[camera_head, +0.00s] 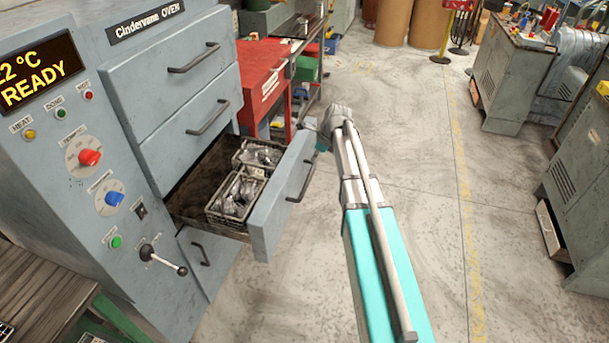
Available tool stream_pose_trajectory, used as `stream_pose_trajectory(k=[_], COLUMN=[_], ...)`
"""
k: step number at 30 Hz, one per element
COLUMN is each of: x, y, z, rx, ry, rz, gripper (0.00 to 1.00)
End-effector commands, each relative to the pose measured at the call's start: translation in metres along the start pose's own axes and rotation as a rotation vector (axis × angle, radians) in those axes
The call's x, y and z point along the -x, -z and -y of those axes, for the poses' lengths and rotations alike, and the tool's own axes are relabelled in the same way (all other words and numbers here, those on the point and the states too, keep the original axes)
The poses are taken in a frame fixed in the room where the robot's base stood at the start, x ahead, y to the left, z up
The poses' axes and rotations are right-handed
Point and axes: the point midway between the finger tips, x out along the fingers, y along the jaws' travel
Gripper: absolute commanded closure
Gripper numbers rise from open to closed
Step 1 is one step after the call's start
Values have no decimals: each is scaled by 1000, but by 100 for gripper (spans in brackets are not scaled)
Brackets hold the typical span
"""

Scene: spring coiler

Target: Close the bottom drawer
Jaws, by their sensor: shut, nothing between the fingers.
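The open drawer (283,205) juts out of the grey oven cabinet, below two closed drawers. Its front has a dark bar handle (302,182). Inside are two wire baskets (222,217) of shiny metal parts. Below it is a closed grey panel (207,268) with its own handle. My arm reaches forward on the right of the open drawer. My gripper (311,124) is at the arm's far end, near the drawer front's far upper corner. It is small and partly hidden by my wrist; it is shut and empty. I cannot tell whether it touches the drawer.
A red cabinet (262,82) stands just beyond the oven (85,110). A lever (163,260) sticks out of the oven's control panel. The floor right of the drawer is clear, with grey machines (508,75) farther right.

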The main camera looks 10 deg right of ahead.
Motion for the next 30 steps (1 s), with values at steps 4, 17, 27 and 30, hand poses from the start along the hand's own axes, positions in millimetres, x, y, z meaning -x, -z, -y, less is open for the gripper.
stream_pose_trajectory(k=[4,17,27,30], x=[0,-21,-49,-57], y=[1,2,2,2], z=[0,0,0,0], rx=[0,1,1,1], ry=[0,0,0,0], rz=[-1,-1,-1,-1], gripper=[100,100,100,100])
